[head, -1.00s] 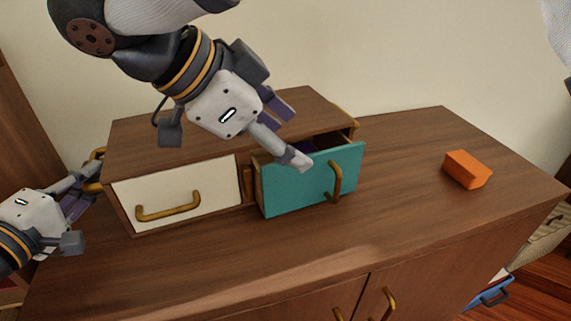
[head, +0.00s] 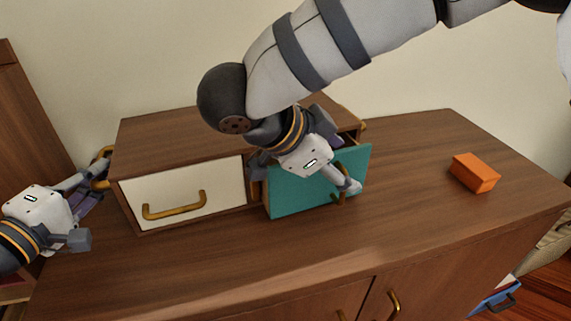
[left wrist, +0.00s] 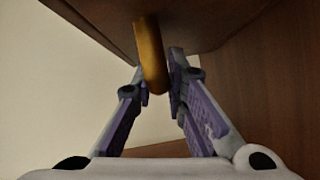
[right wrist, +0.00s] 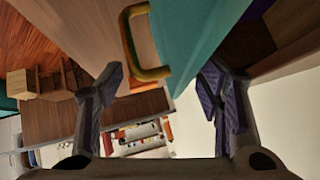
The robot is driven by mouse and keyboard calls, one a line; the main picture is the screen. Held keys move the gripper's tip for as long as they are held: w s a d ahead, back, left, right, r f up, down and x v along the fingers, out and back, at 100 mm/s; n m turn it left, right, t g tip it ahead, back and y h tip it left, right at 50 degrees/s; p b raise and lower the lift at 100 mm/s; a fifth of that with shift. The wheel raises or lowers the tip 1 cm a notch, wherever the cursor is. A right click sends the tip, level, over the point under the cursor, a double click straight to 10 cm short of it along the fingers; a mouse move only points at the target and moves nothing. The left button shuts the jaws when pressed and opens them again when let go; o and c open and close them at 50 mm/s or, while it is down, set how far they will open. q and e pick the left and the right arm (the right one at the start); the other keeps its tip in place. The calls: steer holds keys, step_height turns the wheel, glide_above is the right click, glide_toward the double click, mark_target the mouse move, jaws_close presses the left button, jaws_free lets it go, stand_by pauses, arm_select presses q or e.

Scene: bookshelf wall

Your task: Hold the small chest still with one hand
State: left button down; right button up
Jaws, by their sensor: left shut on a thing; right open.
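The small wooden chest (head: 185,134) stands on the cabinet top. It has a white drawer (head: 222,183), shut, and a teal drawer (head: 290,195), pulled partly out. My left gripper (head: 92,188) is at the chest's left side, shut on the brass side handle (head: 101,170); the left wrist view shows the handle (left wrist: 150,55) between the fingers. My right gripper (head: 335,178) is in front of the teal drawer. In the right wrist view its fingers (right wrist: 165,95) are open, with the teal drawer's brass handle (right wrist: 152,73) ahead between them, apart from both.
An orange block (head: 474,172) lies on the cabinet top (head: 420,200) at the right. The top between the block and the chest is clear. Brass cabinet door handles (head: 393,303) show below the front edge.

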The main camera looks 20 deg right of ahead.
steer(key=shift+f, duration=0.15)
steer(key=c, duration=1.3)
steer(key=shift+c, duration=0.2)
steer(key=shift+w, duration=0.1)
steer(key=shift+w+a+r, duration=0.1)
steer(key=shift+w, duration=0.75)
steer(key=shift+w+a+r, duration=0.1)
steer(key=shift+w, duration=0.7)
steer(key=o, duration=1.6)
steer(key=v, duration=1.2)
steer(key=shift+s, duration=0.15)
